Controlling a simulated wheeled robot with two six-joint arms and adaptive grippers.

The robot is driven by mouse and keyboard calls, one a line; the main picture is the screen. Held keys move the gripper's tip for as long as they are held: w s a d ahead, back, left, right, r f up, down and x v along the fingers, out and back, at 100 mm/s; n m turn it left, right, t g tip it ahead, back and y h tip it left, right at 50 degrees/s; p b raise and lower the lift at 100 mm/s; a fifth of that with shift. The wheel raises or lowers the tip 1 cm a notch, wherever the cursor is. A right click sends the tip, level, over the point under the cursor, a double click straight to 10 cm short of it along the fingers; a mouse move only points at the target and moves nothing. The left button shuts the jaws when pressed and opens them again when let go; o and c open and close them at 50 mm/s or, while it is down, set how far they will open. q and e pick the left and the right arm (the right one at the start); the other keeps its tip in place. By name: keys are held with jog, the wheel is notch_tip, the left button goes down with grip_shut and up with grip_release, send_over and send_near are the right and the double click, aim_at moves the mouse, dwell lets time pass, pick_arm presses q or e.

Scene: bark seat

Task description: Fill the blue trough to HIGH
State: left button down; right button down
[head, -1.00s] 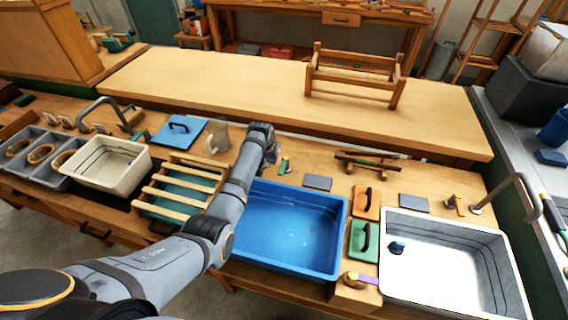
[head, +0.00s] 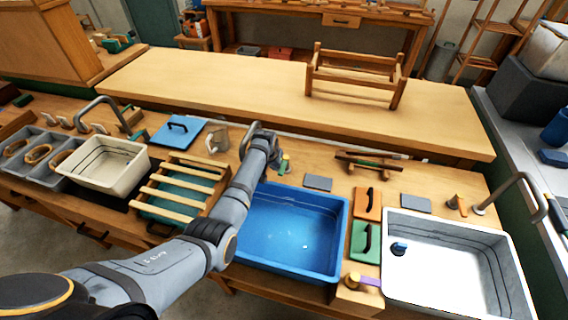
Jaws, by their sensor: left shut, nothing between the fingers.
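The blue trough (head: 333,268) sits in the bench at centre, its left side partly hidden by my left arm. Small bright specks show inside it; I cannot read its water level. A grey curved spout (head: 247,134) shows behind the trough, partly hidden by my arm. A small tap handle with a green part (head: 284,164) stands at the trough's back edge. My left gripper (head: 265,138) is shut and empty, beside the spout and left of the handle. I cannot tell whether it touches either. My right gripper is out of view.
A white basin (head: 438,284) with its own tap (head: 510,186) stands right. Green (head: 372,240) and orange (head: 368,203) handled boards lie between the basins. A slatted rack (head: 176,181), blue board (head: 170,137) and cream basin (head: 112,181) are left. A wooden frame (head: 356,72) stands behind.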

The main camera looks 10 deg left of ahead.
aim_at(285, 167)
pick_arm(q)
jog(key=shift+w+d, duration=0.1)
jog(key=shift+d, duration=1.75)
notch_tip(285, 167, up, 4)
jog(key=p, duration=0.4)
jog(key=shift+r+p, duration=0.15)
jog(key=shift+p, duration=0.2)
jog(key=shift+f, duration=0.2)
jog(key=w+d+b, duration=0.5)
jog(key=b, duration=0.6)
jog(key=shift+w+d+b, duration=0.25)
jog(key=shift+w+b, duration=0.1)
